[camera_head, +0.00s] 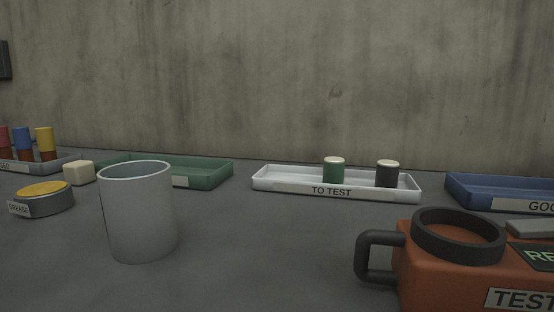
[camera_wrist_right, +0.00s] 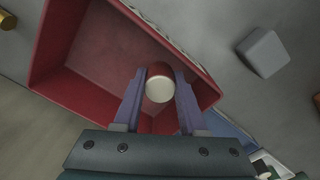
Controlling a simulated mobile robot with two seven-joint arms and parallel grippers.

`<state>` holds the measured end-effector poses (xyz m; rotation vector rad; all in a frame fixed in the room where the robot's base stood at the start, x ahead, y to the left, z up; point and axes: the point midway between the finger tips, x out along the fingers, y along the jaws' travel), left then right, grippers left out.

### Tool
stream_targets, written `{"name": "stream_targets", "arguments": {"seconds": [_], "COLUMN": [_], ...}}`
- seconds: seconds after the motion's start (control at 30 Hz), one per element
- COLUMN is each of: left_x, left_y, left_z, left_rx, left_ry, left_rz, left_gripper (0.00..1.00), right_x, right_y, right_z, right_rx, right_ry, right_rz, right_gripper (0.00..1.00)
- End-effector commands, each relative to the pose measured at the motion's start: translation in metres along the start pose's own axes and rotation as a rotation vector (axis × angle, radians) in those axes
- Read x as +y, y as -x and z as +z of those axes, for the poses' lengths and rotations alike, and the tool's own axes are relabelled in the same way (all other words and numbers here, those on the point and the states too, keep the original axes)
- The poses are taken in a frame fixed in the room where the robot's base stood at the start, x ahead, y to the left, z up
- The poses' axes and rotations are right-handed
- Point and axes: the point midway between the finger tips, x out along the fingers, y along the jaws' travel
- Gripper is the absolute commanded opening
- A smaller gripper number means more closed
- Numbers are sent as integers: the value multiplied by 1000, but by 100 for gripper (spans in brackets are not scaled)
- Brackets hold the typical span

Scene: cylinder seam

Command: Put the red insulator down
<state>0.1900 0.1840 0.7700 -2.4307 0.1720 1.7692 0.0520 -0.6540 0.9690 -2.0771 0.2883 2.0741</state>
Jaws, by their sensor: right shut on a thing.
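In the right wrist view my right gripper (camera_wrist_right: 159,80) is shut on the red insulator (camera_wrist_right: 160,70), a short red cylinder with a cream end facing the camera. The insulator is between the two fingertips, over the red tray (camera_wrist_right: 88,55). I cannot tell whether it touches the tray floor. The head view shows neither gripper, nor the red insulator, nor the red tray.
A grey block (camera_wrist_right: 263,52) and a blue tray (camera_wrist_right: 228,125) are beside the red tray. In the head view, the white TO TEST tray (camera_head: 285,186) holds a green (camera_head: 334,174) and a black insulator (camera_head: 387,177). A grey cup (camera_head: 138,215) and orange tester (camera_head: 430,275) stand in front.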

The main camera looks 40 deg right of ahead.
Motion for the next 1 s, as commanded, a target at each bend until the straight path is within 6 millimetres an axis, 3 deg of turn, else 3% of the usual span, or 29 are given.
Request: {"name": "stream_targets", "arguments": {"seconds": [0.03,0.13,0.57,0.6,0.83,1.0], "left_x": [0,1,3,3,3,3], "left_y": [-11,-17,-20,-18,-18,-18], "left_z": [4,5,6,5,5,5], "left_rx": [0,0,1,1,1,1], "left_ry": [0,0,8,9,9,9], "left_rz": [0,0,6,7,7,7], "left_gripper": [100,100,100,100,100,100], "right_x": [0,0,0,0,0,0], "right_y": [-15,-24,-29,-27,-27,-27], "right_z": [0,0,0,0,0,0], "right_rx": [-1,0,0,0,0,0], "right_ry": [0,0,0,0,0,0], "right_rz": [0,0,0,0,0,0], "right_gripper": [0,0,0,45,71,71]}}
